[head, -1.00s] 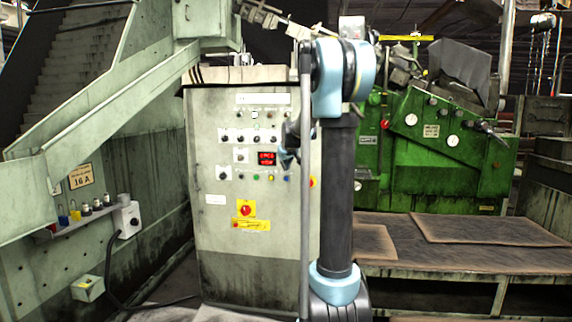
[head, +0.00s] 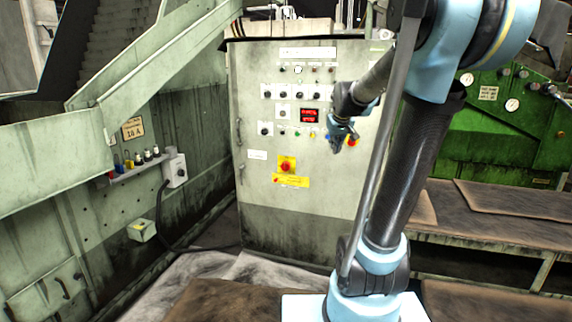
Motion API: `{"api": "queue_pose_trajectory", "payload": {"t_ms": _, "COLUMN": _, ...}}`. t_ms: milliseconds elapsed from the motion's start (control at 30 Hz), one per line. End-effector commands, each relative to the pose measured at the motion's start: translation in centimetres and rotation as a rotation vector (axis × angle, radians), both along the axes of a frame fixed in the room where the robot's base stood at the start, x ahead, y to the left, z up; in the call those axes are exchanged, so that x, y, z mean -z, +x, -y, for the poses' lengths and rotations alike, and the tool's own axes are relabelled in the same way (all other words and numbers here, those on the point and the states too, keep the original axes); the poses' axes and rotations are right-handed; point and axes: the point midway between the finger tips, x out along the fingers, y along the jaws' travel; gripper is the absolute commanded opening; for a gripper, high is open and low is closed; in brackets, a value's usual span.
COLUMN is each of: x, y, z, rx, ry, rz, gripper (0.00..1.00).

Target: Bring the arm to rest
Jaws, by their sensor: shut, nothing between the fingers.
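My arm rises from its blue base at the lower right, with a dark upright link and blue joints. A thinner dark link runs down and left from it to my gripper (head: 338,147). My gripper is small in the head view and shows in front of the right side of the grey control cabinet (head: 262,212), by its lower row of buttons. The fingers look shut and empty. I cannot tell how far they are from the panel.
A red rotary switch (head: 287,164) on a yellow plate sits on the cabinet front. A shelf with padlocks (head: 135,166) and a switch box (head: 174,169) are at the left. A green machine (head: 497,150) and a low bench (head: 480,226) are at the right.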

Motion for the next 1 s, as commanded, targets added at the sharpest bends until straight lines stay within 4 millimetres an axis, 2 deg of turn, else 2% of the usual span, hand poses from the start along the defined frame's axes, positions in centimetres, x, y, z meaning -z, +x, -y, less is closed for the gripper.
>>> {"api": "queue_pose_trajectory", "payload": {"t_ms": 33, "x": 0.7, "y": -2.0, "z": 0.0, "rx": 0.008, "ry": 0.005, "rz": -0.019, "gripper": 0.00}}
{"api": "queue_pose_trajectory", "payload": {"t_ms": 200, "x": 3.1, "y": -8.2, "z": 0.0, "rx": 0.038, "ry": 0.022, "rz": -0.088, "gripper": 0.00}}
{"api": "queue_pose_trajectory", "payload": {"t_ms": 467, "x": 7.6, "y": -17.3, "z": -0.1, "rx": 0.086, "ry": 0.045, "rz": -0.193, "gripper": 0.00}}
{"api": "queue_pose_trajectory", "payload": {"t_ms": 700, "x": 12.4, "y": -25.2, "z": -0.1, "rx": 0.133, "ry": 0.061, "rz": -0.289, "gripper": 0.00}}
{"api": "queue_pose_trajectory", "payload": {"t_ms": 900, "x": 15.9, "y": -30.0, "z": -0.1, "rx": 0.167, "ry": 0.069, "rz": -0.354, "gripper": 0.00}}
{"api": "queue_pose_trajectory", "payload": {"t_ms": 1000, "x": 17.0, "y": -31.4, "z": 0.1, "rx": 0.179, "ry": 0.071, "rz": -0.373, "gripper": 0.00}}
